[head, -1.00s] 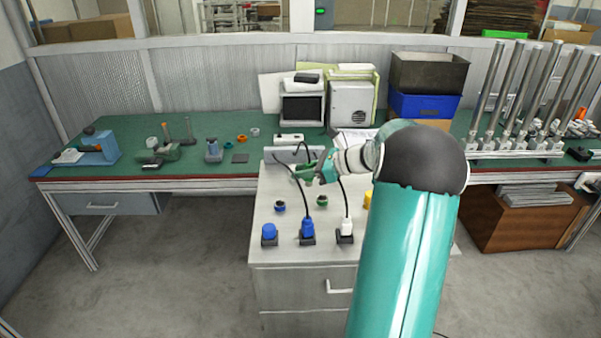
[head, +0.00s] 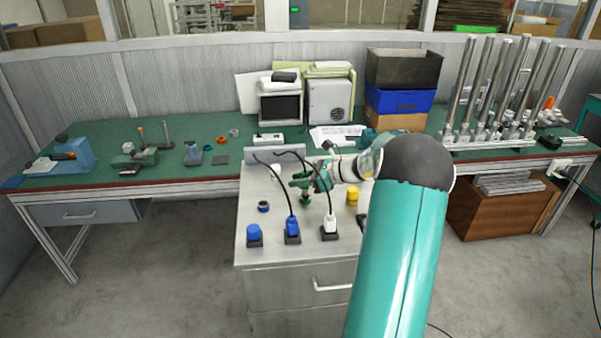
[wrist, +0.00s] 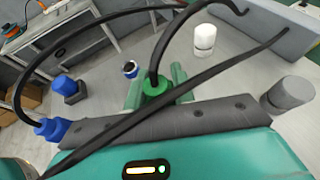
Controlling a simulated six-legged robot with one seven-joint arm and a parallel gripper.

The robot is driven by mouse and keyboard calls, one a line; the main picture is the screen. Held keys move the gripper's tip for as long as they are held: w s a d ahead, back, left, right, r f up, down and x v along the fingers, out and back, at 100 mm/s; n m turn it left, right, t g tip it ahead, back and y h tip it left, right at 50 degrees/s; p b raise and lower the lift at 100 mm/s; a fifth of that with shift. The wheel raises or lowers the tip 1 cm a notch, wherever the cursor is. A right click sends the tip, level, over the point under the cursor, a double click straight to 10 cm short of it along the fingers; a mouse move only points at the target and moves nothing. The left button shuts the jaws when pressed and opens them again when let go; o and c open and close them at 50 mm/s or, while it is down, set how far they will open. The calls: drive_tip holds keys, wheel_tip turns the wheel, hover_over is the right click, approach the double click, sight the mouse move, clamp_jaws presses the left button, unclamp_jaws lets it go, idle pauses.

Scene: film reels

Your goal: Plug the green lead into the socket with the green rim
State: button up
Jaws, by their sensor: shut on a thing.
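My gripper (head: 304,185) is shut on the green plug of the green lead (wrist: 156,88), above the grey cabinet top (head: 275,245). In the wrist view the plug sits between the green fingers, with its black cable rising from it. In the head view the socket with the green rim (head: 305,201) shows directly beneath the jaws. The plug's tip is hidden, so I cannot tell whether it is in the socket or just above it. In the wrist view the plug and fingers hide that socket.
A blue-rimmed socket (head: 263,206) is left of the jaws. A blue plug (head: 292,226) and a white plug (head: 329,225) stand in front with black cables arching near my gripper. A blue cap (head: 254,233) and a yellow piece (head: 352,196) stand on the cabinet.

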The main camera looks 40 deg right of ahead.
drive_tip(key=shift+f, duration=0.85)
drive_tip(key=shift+f, duration=0.5)
idle(0.7)
drive_tip(key=o, duration=0.7)
drive_tip(key=shift+s+d, duration=0.1)
drive_tip(key=shift+v, duration=5.45)
drive_tip(key=shift+r, duration=0.1)
